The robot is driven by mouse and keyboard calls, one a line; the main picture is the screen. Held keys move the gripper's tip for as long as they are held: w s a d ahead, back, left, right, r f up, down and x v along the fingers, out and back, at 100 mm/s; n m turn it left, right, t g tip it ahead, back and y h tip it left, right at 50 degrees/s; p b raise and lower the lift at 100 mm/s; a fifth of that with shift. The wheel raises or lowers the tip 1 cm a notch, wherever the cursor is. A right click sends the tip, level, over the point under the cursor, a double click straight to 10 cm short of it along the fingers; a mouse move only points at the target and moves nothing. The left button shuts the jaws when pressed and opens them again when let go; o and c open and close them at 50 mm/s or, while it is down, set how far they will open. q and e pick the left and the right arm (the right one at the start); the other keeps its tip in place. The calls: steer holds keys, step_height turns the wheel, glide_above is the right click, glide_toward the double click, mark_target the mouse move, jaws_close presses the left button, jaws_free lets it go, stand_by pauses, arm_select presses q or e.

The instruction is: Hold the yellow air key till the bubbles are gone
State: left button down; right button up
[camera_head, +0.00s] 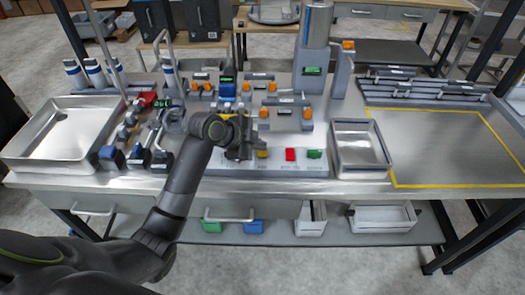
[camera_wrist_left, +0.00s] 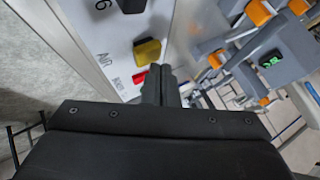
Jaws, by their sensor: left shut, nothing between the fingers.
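The yellow air key (camera_head: 262,153) is on the front panel of the dispenser row, partly hidden by my left gripper. In the left wrist view the yellow key (camera_wrist_left: 148,51) sits beside the "AIR" label. My left gripper (camera_head: 240,152) is over the panel just left of the visible part of the yellow key. In the wrist view its closed, empty fingers (camera_wrist_left: 157,72) end close to the yellow and red keys. I cannot tell whether they touch the yellow key. No bubbles can be made out. My right gripper is not in view.
A red key (camera_head: 290,154) and a green key (camera_head: 314,154) are to the right on the panel. Orange-knobbed valves (camera_head: 285,99) stand behind. A steel tray (camera_head: 360,147) is on the right, a larger one (camera_head: 45,157) on the left. The yellow-outlined area (camera_head: 440,145) is clear.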

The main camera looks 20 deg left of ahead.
mark_target(259, 153)
arm_select(q)
steer(key=shift+f+b, duration=0.3)
steer(key=shift+f, duration=0.3)
stand_by(1.4)
steer(key=shift+r, duration=0.1)
steer(key=shift+r+p, duration=0.9)
step_height(259, 153, up, 5)
steer(key=p, duration=0.4)
steer(key=shift+r+p, duration=0.1)
steer(key=shift+p, duration=0.3)
